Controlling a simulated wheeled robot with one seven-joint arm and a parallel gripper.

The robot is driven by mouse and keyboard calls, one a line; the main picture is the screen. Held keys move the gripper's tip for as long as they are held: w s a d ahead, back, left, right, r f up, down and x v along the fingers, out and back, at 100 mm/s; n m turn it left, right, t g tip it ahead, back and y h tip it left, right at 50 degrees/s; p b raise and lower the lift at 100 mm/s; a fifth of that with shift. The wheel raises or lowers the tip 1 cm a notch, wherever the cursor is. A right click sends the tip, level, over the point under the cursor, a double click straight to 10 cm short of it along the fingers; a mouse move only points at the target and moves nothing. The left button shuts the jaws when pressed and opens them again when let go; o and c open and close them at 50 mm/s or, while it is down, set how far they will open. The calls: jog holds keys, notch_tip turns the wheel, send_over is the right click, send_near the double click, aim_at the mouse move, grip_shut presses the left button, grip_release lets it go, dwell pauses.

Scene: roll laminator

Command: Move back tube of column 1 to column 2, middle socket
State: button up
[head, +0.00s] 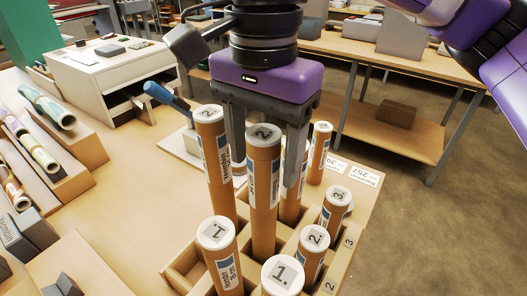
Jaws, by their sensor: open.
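The rack (182,270) of cardboard tubes stands at the lower middle, with column numbers 2 and 3 readable on its right side. Two tubes capped 1 stand nearest: one at the bottom (283,275) and one further left (217,235). A short tube capped 2 (314,238) and a tall tube capped 2 (263,190) stand behind them. Another tube (210,135) stands behind left. My gripper (266,165) is open, fingers down. The tall tube shows between its fingers; I cannot tell whether they surround it or stand behind it. Lower sockets are hidden.
A tube capped 3 (338,198) stands at right, and another tube (321,150) stands further back. A blue-handled device (168,100) is close to my gripper's left. Rolls in wooden holders (75,140) line the left. Open bench lies between.

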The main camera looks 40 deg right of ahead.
jog(key=shift+r, duration=3.9)
